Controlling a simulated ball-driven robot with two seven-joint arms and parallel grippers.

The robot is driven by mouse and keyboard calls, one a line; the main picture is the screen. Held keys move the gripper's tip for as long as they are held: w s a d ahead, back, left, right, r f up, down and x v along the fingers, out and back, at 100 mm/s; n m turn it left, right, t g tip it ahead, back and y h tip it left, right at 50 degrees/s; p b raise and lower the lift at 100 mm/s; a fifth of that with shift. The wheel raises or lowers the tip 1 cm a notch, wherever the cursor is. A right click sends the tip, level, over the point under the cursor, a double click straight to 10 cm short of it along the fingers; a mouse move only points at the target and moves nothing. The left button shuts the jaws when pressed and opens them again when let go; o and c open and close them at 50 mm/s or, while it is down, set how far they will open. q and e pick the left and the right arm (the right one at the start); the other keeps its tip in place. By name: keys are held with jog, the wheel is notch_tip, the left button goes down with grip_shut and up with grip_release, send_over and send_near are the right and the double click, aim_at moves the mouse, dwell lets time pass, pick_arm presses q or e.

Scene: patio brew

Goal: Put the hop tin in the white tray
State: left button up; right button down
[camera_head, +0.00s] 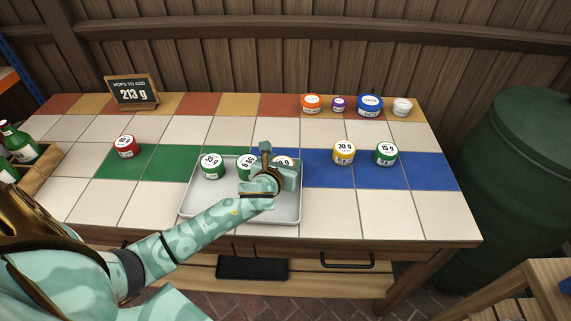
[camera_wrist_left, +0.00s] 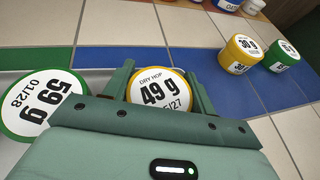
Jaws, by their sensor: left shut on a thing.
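The white tray (camera_head: 292,216) lies on the tiled table's near middle. A green-rimmed tin (camera_head: 212,168) stands in its back left, and a second green-rimmed tin (camera_head: 243,162) stands beside it; the second shows "59 g" in the left wrist view (camera_wrist_left: 38,108). My left gripper (camera_head: 284,172) is at the tray's back right, shut on a yellow-rimmed hop tin (camera_head: 283,159). The wrist view shows this tin (camera_wrist_left: 158,92) between the fingers, its lid reading "DRY HOP 49 g". My arm hides part of it, so I cannot tell whether it touches the tray floor. My right gripper is not in view.
A yellow tin (camera_head: 343,153) and a green tin (camera_head: 386,154) stand on the blue tiles to the right. A red tin (camera_head: 125,147) is at left. Several tubs (camera_head: 369,105) line the back. A sign (camera_head: 133,93) reads "213 g". The tray's front is clear.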

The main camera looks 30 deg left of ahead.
pick_arm(q)
jog(key=o, duration=0.7)
jog(key=shift+r, duration=0.2)
jog(key=p+v, duration=0.4)
jog(key=v, duration=0.7)
jog(key=shift+s+p, duration=0.15)
jog(key=shift+p, duration=0.2)
jog(key=shift+s+d+r, duration=0.1)
jog(key=shift+s, duration=0.3)
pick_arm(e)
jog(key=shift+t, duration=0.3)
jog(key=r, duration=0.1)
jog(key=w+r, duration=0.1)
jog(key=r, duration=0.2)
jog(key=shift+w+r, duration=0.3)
